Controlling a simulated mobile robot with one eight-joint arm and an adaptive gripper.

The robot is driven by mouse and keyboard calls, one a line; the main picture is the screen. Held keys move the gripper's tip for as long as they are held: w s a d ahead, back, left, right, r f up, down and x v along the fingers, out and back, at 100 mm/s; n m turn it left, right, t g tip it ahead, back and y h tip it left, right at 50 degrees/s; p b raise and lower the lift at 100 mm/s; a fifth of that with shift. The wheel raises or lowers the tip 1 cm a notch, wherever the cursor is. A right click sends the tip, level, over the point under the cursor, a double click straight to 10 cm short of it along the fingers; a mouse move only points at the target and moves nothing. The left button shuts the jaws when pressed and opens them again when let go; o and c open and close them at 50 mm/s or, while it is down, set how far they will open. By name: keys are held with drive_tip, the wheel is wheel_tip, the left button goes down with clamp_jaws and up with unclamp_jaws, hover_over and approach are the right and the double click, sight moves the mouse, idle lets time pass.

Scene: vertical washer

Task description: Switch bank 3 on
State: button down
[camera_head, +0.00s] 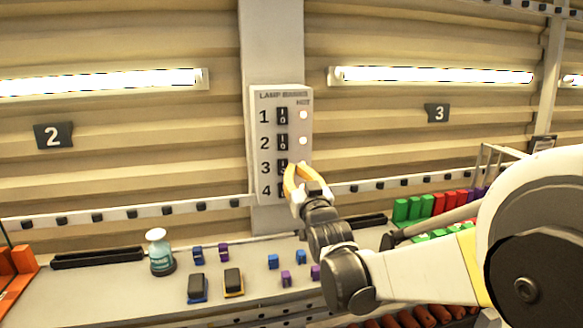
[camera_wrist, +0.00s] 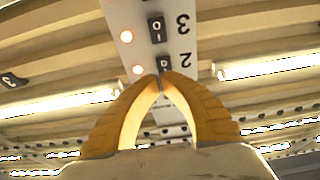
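The lamp bank panel (camera_head: 280,97) is a pale upright box on the column, with black rocker switches numbered 1 to 4. The bank 3 switch (camera_head: 282,166) is partly hidden by my gripper (camera_head: 293,166) in the head view. In the wrist view, which is upside down, the bank 3 switch (camera_wrist: 157,30) shows beyond my fingertips. A glowing lamp (camera_wrist: 126,36) is beside it. My gripper (camera_wrist: 159,75) has its yellow fingertips together, with nothing visible between them. It is in front of the panel's lower half; I cannot tell whether it touches. The switch's tilt is unclear.
Lit tubes (camera_head: 435,75) hang on the slatted wall on both sides. Red and green blocks stand at right. The space before the panel's upper half is clear.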

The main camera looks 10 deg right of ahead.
drive_tip(key=s, duration=0.2)
drive_tip(key=shift+s+r, duration=0.3)
drive_tip(key=shift+s, duration=0.05)
